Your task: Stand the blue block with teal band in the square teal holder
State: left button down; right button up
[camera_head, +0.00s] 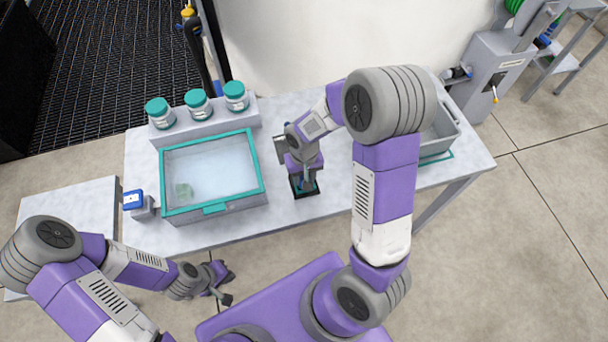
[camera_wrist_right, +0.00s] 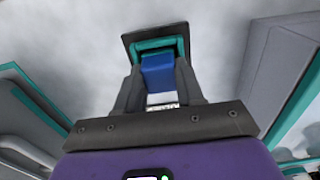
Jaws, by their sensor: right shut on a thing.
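The blue block (camera_wrist_right: 158,74) is between the two fingers of my right gripper (camera_wrist_right: 160,88) in the right wrist view. The gripper is shut on it. The square holder, a dark plate (camera_wrist_right: 129,40) with a teal collar, lies directly beyond the block. The block's far end meets or overlaps the collar; I cannot tell how deep it sits. The block's teal band cannot be told apart from the collar. In the head view my right gripper (camera_head: 305,178) points down over the holder (camera_head: 296,189) and hides most of it. My left gripper (camera_head: 226,285) is open and empty, off the table's front edge.
A grey bin (camera_head: 448,130) stands at the right. Tabletop between the holder and totes is clear.

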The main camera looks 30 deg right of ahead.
jog(key=o, duration=1)
jog(key=shift+o, duration=0.2)
jog(key=shift+r, duration=0.1)
jog(key=shift+r+p, duration=0.3)
notch_tip(320, 180, up, 12)
jog(key=p, duration=0.3)
jog(key=shift+f, duration=0.2)
